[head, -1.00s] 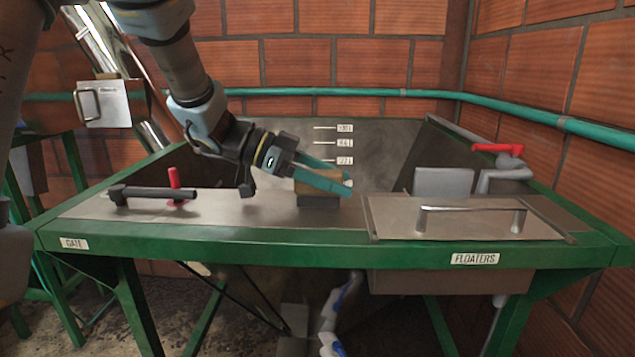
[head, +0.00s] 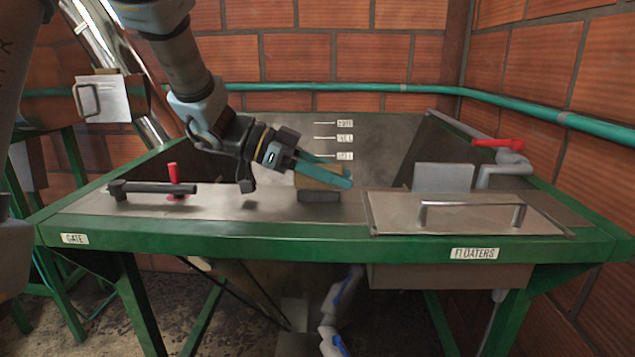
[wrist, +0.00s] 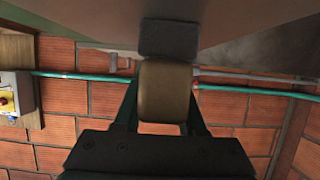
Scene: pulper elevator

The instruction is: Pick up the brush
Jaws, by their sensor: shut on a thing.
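The brush has a tan wooden body (head: 318,176) above a dark grey block-like lower part (head: 319,195). It is at the metal ledge in the middle of the green-framed station. My gripper (head: 328,172) reaches it from the left, with teal fingers on either side of the tan part. In the wrist view the brush's rounded tan part (wrist: 164,92) fills the space between the two fingers (wrist: 164,105), and its dark part (wrist: 168,38) lies beyond the fingertips. The gripper is shut on the brush. I cannot tell whether the dark part touches the ledge.
A metal lid with a handle (head: 400,222) lies to the right, marked FLOATERS. A red-handled valve (head: 497,143) is at the right back. A black bar (head: 150,189) and red lever (head: 174,173) stand at the left. The tank opens behind the ledge.

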